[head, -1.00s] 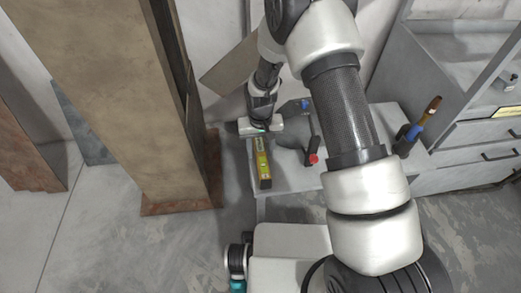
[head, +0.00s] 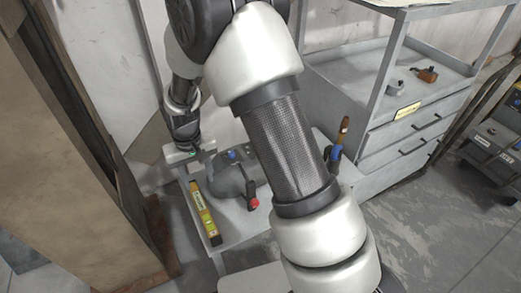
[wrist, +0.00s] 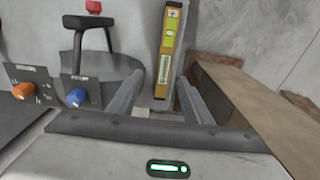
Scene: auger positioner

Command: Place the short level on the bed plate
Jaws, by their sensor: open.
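The short level is a yellow bar with black ends (head: 205,212), lying along the left edge of a grey bench top in the head view. It also shows in the wrist view (wrist: 170,48), its near end between the fingers in the picture. My gripper (head: 190,154) is at the far end of the level, open; its two fingers show in the wrist view (wrist: 160,98). I cannot tell whether they touch the level. I cannot clearly pick out the bed plate; the grey bench top (head: 240,228) is partly hidden by my arm.
A grey machine with a red-knobbed lever (head: 252,195) and a blue knob (wrist: 76,97) stands right beside the level. A tall brown panel (head: 70,150) stands left. A grey drawer cabinet (head: 385,140) is at the right. A blue-and-brown tool (head: 337,145) stands near my arm.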

